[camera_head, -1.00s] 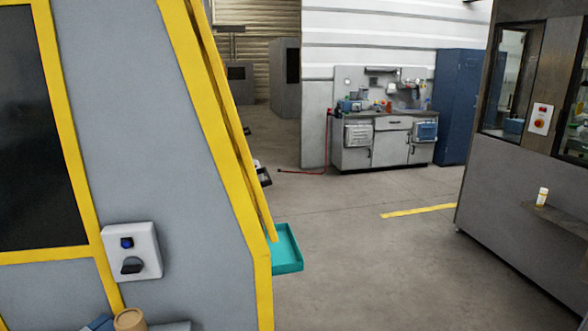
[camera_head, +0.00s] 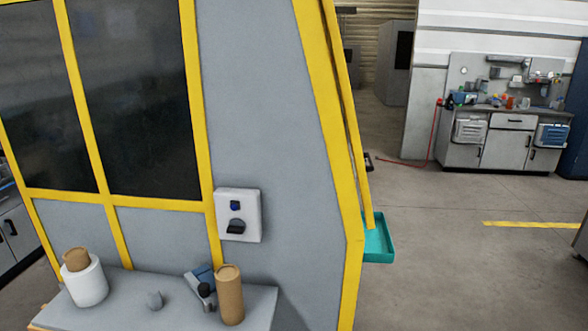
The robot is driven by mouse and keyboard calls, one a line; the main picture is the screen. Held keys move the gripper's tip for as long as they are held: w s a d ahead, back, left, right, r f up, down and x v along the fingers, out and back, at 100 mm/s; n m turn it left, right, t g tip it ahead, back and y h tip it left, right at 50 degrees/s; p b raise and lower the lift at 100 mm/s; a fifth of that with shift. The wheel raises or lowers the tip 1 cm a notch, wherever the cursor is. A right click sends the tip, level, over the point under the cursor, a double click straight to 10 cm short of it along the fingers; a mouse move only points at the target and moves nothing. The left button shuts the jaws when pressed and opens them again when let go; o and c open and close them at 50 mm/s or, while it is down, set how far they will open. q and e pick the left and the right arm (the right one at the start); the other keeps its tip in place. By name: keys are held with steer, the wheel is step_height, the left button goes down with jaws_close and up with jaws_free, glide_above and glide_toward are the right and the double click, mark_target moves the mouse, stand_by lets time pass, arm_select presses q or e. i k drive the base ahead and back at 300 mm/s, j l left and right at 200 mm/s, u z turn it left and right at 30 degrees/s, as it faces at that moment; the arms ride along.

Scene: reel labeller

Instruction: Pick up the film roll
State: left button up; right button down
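A white roll on a brown cardboard core, which looks like the film roll (camera_head: 87,286), stands upright at the left end of a grey shelf (camera_head: 130,312). The shelf is against the front of the grey and yellow machine. A bare brown cardboard tube (camera_head: 229,296) stands upright near the shelf's right end. Neither of my grippers is in the head view.
A teal tray (camera_head: 379,243) juts out at the right of the yellow-framed machine (camera_head: 275,110). Open floor (camera_head: 440,265) lies to the right.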

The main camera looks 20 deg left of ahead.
mark_target(82, 273)
steer(key=k+u, duration=0.1)
steer(key=u, duration=1.85)
